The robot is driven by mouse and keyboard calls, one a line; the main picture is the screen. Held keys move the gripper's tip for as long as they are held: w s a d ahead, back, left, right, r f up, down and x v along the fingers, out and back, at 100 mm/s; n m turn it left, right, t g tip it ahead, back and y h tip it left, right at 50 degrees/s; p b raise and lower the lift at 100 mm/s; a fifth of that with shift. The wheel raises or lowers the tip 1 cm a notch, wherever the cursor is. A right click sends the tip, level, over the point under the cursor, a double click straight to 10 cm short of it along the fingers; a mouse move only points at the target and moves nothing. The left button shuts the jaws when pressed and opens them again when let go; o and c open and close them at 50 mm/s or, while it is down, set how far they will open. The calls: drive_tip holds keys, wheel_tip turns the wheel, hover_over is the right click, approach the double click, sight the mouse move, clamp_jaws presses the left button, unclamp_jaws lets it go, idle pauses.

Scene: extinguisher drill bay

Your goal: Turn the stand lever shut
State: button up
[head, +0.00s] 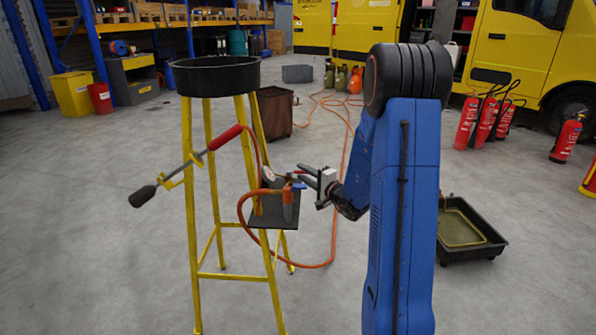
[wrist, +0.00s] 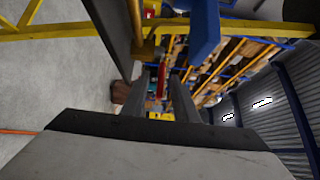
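The yellow stand (head: 190,235) carries a black round pan (head: 215,76) on top and a dark shelf plate (head: 262,219) on its side. An orange valve body (head: 288,204) with a small blue lever (head: 298,186) sits at the plate, beside a round gauge (head: 268,174). The blue lever also shows large at the top of the wrist view (wrist: 206,28). My gripper (head: 307,174) is just right of the valve, close to the lever. Its fingers (wrist: 163,78) are apart with nothing held between them. Contact with the lever cannot be told.
A lance with a red grip (head: 225,138) juts out left of the stand. An orange hose (head: 330,245) loops from the valve across the floor. A black tray (head: 468,235) lies at right, near red extinguishers (head: 467,124). The floor in front left is clear.

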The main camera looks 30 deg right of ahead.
drive_tip(key=s+d, duration=0.2)
drive_tip(key=s, duration=1)
drive_tip(key=shift+s+d, duration=0.15)
drive_tip(key=shift+s, duration=0.1)
